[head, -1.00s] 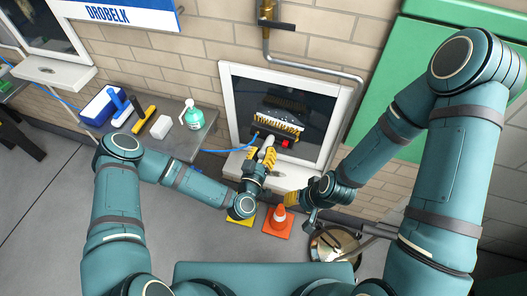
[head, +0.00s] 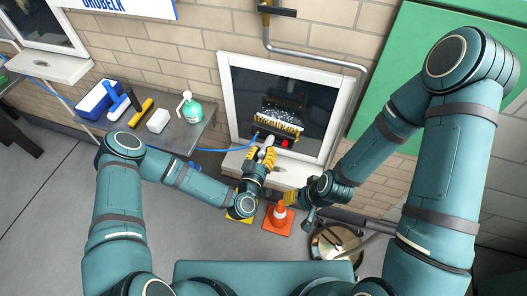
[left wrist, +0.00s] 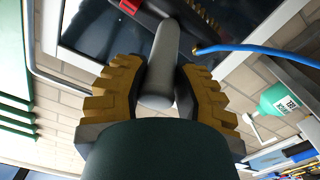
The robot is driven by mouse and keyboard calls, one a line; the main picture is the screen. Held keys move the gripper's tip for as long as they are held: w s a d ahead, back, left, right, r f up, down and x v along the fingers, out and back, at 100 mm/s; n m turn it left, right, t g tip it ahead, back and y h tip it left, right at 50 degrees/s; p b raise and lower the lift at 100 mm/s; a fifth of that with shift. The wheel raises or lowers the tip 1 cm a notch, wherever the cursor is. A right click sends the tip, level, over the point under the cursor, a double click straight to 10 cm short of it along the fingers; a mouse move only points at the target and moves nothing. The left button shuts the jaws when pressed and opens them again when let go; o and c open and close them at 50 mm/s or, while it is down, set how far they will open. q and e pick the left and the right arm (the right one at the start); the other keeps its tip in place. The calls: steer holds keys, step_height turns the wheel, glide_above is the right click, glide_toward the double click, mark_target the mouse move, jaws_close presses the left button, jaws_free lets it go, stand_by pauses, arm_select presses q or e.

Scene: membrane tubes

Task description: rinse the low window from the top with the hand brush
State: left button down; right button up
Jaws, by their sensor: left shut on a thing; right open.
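The low window (head: 227,93) has a white frame and dark glass, with a pale sill below. My left gripper (head: 265,155) is shut on the pale grey handle of the hand brush (head: 277,122), in front of the lower glass. The brush has a dark head, yellowish bristles and a red part; pale specks show just above it. In the left wrist view the handle (left wrist: 161,65) runs between the yellow finger pads (left wrist: 158,98). Whether the bristles touch the glass I cannot tell. My right gripper (head: 291,198) is open and empty, below the sill.
A blue hose (head: 215,151) runs to the brush. A grey side table (head: 178,138) at left holds a blue tub, brushes, a white block and a green bottle (head: 190,109).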

arm_select(q)
step_height(320, 180, down, 12)
steer(key=b, duration=0.9)
steer(key=shift+r, duration=0.25)
arm_select(e)
step_height(320, 180, down, 9)
steer(key=s, duration=0.2)
steer(key=shift+a+f+g, duration=0.2)
steer(key=shift+g, duration=0.1)
stand_by(0.4)
arm_select(q)
steer(key=shift+s, duration=0.1)
steer(key=p+v, duration=0.1)
steer(key=v, duration=0.8)
steer(key=shift+s+a+p, duration=0.15)
steer(key=shift+s+p, duration=0.2)
steer(key=shift+p, duration=0.05)
arm_select(e)
steer(key=shift+r, duration=0.95)
